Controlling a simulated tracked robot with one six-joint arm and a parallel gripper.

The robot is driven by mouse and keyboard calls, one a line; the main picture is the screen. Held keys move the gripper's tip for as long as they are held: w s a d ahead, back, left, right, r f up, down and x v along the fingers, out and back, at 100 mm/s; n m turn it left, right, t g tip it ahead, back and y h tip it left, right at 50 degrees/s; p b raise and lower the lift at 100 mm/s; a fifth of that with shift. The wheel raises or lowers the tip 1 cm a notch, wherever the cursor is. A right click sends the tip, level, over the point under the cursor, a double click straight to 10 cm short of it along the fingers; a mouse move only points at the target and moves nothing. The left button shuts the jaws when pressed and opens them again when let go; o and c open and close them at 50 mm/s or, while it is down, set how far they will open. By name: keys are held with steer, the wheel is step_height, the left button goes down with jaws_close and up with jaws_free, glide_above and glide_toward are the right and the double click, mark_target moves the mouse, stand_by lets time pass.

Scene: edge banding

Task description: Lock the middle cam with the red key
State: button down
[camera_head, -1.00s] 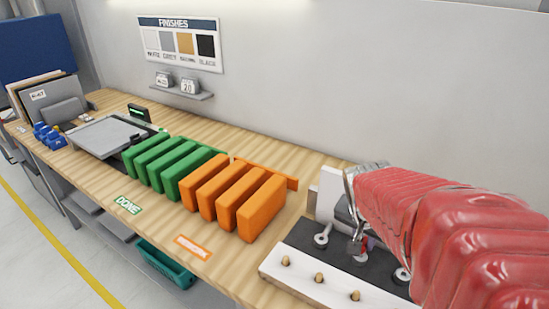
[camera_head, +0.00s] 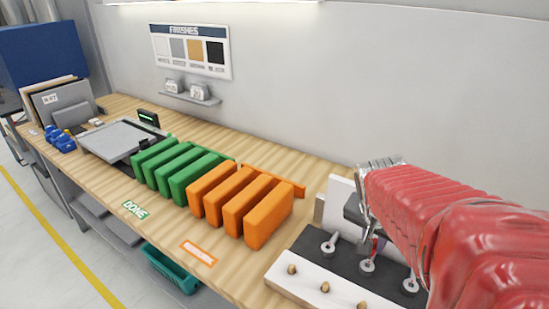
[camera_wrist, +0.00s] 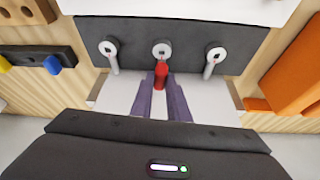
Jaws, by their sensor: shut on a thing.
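Three round metal cams sit in a row on a dark panel (camera_wrist: 83,30). The middle cam (camera_wrist: 162,50) is straight ahead of my gripper in the wrist view and also shows in the head view (camera_head: 367,265). The left cam (camera_wrist: 109,47) and right cam (camera_wrist: 215,53) each have a pale stem toward my gripper. My gripper (camera_wrist: 162,88) is shut on the red key (camera_wrist: 161,75), between its two purple-grey fingers. The key's tip appears just short of the middle cam; I cannot tell whether they touch.
A white strip (camera_head: 312,286) with wooden pegs lies along the panel's front. Orange panels (camera_head: 268,216) and green panels (camera_head: 193,178) stand upright to the left. A black rack (camera_wrist: 38,58) with blue and yellow pieces is beside the cams in the wrist view.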

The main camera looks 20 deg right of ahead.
steer(key=shift+r, duration=0.6)
steer(key=shift+r, duration=0.3)
